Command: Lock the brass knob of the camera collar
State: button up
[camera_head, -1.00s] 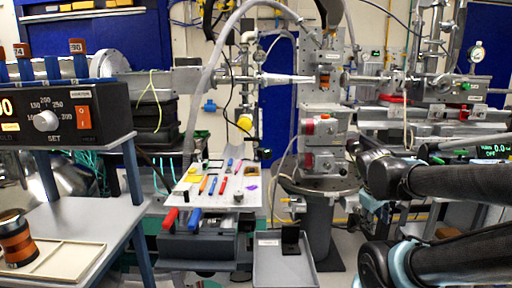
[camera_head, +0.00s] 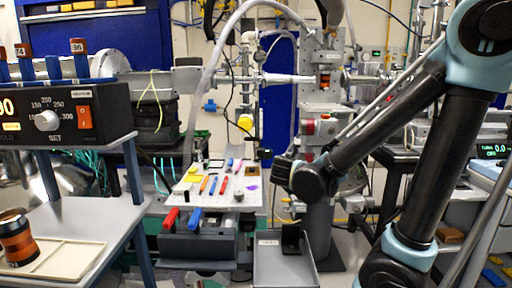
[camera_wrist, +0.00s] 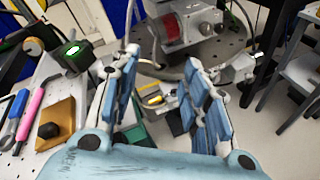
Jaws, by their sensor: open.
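My gripper (camera_wrist: 165,100) is open and empty in the wrist view, its blue-padded fingers spread either side of the picture's middle. In the head view the end of my arm (camera_head: 300,178) is just right of the white tool board. I cannot make out a brass knob or a camera collar for certain in either view. A small yellow-marked part (camera_wrist: 153,100) shows in the gap between the fingers, apparently well beyond them. A grey unit with a red face (camera_wrist: 180,24) stands beyond the fingertips; it shows in the head view (camera_head: 322,127) too.
The white tool board (camera_head: 215,200) carries several pens and small parts. A black box with a lit green panel (camera_wrist: 75,52) is left of the fingers. A grey tray (camera_head: 285,268) is at bottom centre. A shelf with a control box (camera_head: 60,115) is left.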

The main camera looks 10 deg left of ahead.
aim_at(256, 144)
jog(key=s+a+r+n+t+y, duration=0.1)
jog(key=s+a+n, duration=0.1)
jog(key=a, duration=0.2)
jog(key=s+a+r+n+y, duration=0.1)
jog(key=s+a+n+y, duration=0.1)
jog(key=a, duration=0.3)
jog(key=s+a+r+n+t+y, duration=0.1)
jog(key=s+a+n, duration=0.1)
jog(key=a+n, duration=0.2)
jog(key=shift+a+t+y, duration=0.3)
jog(key=shift+a+y, duration=0.1)
jog(key=shift+a, duration=0.15)
jog(key=x, duration=1.7)
jog(key=shift+w+a+f, duration=0.1)
jog(key=shift+a, duration=0.1)
grip_shut()
